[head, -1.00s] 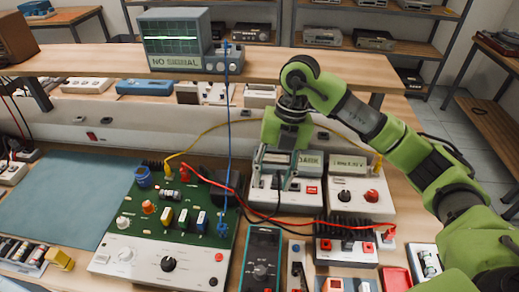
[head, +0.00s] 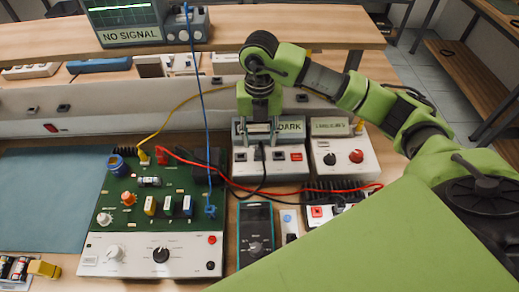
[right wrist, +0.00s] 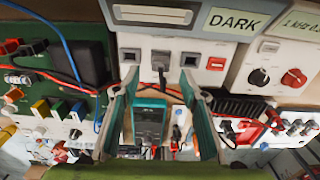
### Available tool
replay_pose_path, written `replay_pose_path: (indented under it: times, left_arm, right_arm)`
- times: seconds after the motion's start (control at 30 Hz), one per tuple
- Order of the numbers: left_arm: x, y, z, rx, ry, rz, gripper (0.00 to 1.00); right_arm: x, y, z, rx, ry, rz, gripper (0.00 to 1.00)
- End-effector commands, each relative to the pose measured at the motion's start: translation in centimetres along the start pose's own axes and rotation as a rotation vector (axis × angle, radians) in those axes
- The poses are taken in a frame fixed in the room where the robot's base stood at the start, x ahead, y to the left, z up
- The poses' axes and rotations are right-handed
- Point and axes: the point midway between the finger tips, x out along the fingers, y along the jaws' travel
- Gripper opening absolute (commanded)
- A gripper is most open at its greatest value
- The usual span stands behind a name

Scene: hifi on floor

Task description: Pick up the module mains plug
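The module (head: 270,170) is a white box with a "DARK" display, at the back of the bench right of the green board. In the right wrist view, a dark plug (right wrist: 160,60) sits in the middle of its front panel, with a black cable hanging down; I take it as the mains plug. Dark sockets flank it. My right gripper (head: 259,143) is in front of the module, pointing down. In the right wrist view its two fingers (right wrist: 160,74) are apart, on either side of the plug's line, with nothing between the tips. My left gripper is out of view.
A green circuit board (head: 150,195) with knobs stands left, and a multimeter (head: 256,235) stands in front of the module. A white box with a red knob (head: 356,156) is close at right. A red cable (head: 300,190) crosses in front. A shelf (head: 300,25) runs behind.

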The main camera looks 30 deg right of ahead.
Motion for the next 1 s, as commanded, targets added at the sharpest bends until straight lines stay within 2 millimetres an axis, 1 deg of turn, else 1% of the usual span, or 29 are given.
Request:
replay_pose_path:
  times: [0.1,0.2,0.33,0.43,0.63,0.67,0.7,0.8,1.0]
  left_arm:
    - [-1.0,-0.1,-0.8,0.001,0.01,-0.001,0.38]
    - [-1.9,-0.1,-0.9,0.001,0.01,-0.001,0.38]
    - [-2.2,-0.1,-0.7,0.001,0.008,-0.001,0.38]
    - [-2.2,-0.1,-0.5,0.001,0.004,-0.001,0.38]
    - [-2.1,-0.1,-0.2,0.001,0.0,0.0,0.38]
    - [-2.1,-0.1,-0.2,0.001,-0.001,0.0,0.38]
    - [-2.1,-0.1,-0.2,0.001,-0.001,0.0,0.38]
    - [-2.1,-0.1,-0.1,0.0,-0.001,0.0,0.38]
    - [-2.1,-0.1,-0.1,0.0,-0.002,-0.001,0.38]
  right_arm:
    - [1.1,-0.1,0.0,0.001,0.005,-0.003,0.4]
    - [2.7,-0.2,0.2,0.001,0.007,-0.005,0.4]
    - [4.5,-0.1,0.2,0.001,0.004,-0.002,0.4]
    - [5.0,-0.1,0.3,0.0,0.001,-0.001,0.4]
    - [5.1,-0.1,0.3,-0.001,0.0,-0.001,0.4]
    - [5.1,-0.1,0.3,-0.001,0.0,-0.001,0.34]
    - [5.1,-0.1,0.3,-0.001,0.0,-0.001,0.24]
    - [5.1,-0.1,0.3,-0.001,0.001,-0.001,0.01]
    - [5.1,-0.1,0.3,0.0,0.001,0.0,0.01]
